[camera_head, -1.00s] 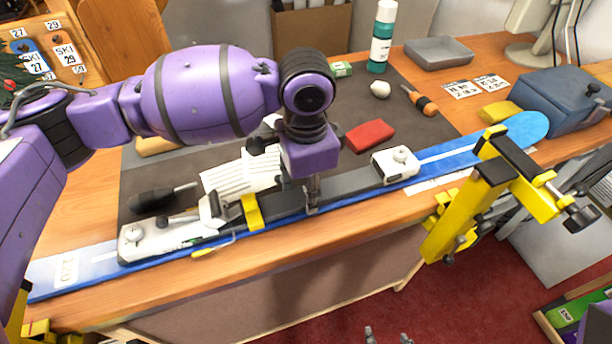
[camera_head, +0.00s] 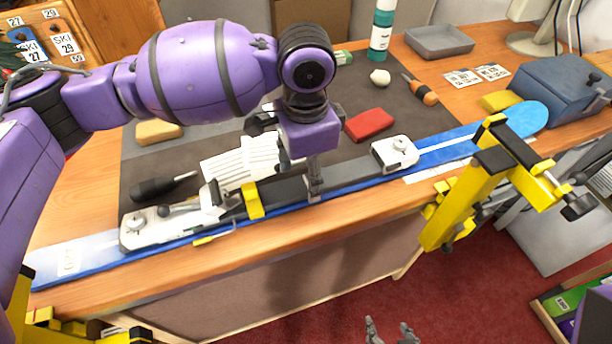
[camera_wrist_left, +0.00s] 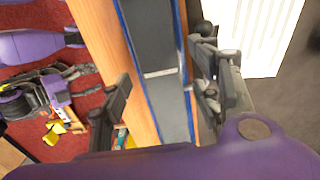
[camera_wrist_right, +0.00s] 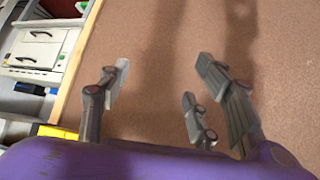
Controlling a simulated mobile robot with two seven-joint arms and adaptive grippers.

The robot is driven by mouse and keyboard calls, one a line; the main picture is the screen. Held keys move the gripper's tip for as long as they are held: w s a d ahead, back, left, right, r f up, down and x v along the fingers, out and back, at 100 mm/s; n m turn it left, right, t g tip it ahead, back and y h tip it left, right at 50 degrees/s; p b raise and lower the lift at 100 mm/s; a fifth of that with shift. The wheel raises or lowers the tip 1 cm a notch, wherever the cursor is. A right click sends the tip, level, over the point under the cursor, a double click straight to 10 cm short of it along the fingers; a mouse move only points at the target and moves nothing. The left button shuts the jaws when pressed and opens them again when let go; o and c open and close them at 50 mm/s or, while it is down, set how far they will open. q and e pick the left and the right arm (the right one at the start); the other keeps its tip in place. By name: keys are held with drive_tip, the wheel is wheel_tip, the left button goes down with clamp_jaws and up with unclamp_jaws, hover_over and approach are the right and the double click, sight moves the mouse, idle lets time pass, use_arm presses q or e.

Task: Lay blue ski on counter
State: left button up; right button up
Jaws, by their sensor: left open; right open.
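The blue ski (camera_head: 455,152) lies lengthwise along the front edge of the wooden counter (camera_head: 300,238), its rounded blue tip at the right and its pale tagged end at the left. It carries a white toe piece (camera_head: 395,153) and a white heel piece (camera_head: 160,226). My left gripper (camera_head: 314,188) is over the ski's middle, pointing down. In the left wrist view its open fingers (camera_wrist_left: 160,90) stand on either side of the ski (camera_wrist_left: 160,75); contact cannot be told. My right gripper (camera_head: 390,332) is open and empty, low in front of the counter, facing its brown front panel (camera_wrist_right: 160,80).
A yellow clamp (camera_head: 465,195) stands at the counter's right front edge; more yellow parts (camera_head: 60,325) are at lower left. On the dark mat are a red block (camera_head: 370,124), a screwdriver (camera_head: 160,187) and an orange-handled tool (camera_head: 420,90). A blue box (camera_head: 562,92) stands near the tip.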

use_arm(q)
wheel_tip(320, 180, up, 10)
drive_tip(key=shift+r+p, duration=0.25)
drive_tip(key=shift+p, duration=0.15)
idle(0.4)
